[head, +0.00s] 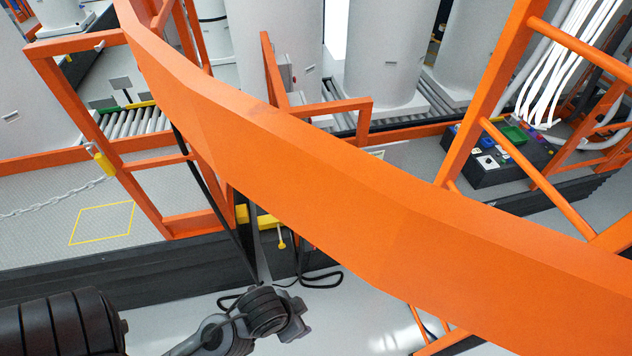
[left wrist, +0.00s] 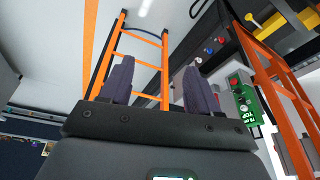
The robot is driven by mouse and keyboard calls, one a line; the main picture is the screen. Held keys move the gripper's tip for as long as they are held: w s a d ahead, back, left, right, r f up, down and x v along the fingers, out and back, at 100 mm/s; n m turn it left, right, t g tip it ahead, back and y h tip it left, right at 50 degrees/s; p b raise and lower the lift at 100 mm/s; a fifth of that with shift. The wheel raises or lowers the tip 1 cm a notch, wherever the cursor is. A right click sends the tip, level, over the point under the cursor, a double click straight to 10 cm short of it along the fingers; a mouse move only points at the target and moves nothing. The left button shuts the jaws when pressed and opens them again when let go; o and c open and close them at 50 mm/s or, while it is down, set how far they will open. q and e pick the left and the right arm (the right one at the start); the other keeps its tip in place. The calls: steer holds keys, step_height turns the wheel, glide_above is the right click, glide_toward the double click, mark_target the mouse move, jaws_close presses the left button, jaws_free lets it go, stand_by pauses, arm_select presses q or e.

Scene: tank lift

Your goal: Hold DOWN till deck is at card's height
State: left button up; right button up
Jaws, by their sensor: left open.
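In the left wrist view my left gripper (left wrist: 157,68) is open, with two dark fingers apart and nothing between them. A green-fronted control box (left wrist: 241,95) with buttons is to the right of the fingers, apart from them. Below it is a green card (left wrist: 260,121) with white lettering, partly readable as "TOP". I cannot tell which button is DOWN. In the head view the grey deck (head: 40,195) carries a yellow square outline. My right gripper is not in view.
A broad orange rail (head: 300,165) crosses the head view and hides much behind it. A black control desk (head: 490,172) stands at the right. White tanks (head: 385,50) and a roller conveyor (head: 130,122) are behind. An orange ladder (left wrist: 143,60) rises beyond my fingers.

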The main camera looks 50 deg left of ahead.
arm_select(q)
jaws_close()
stand_by(1.6)
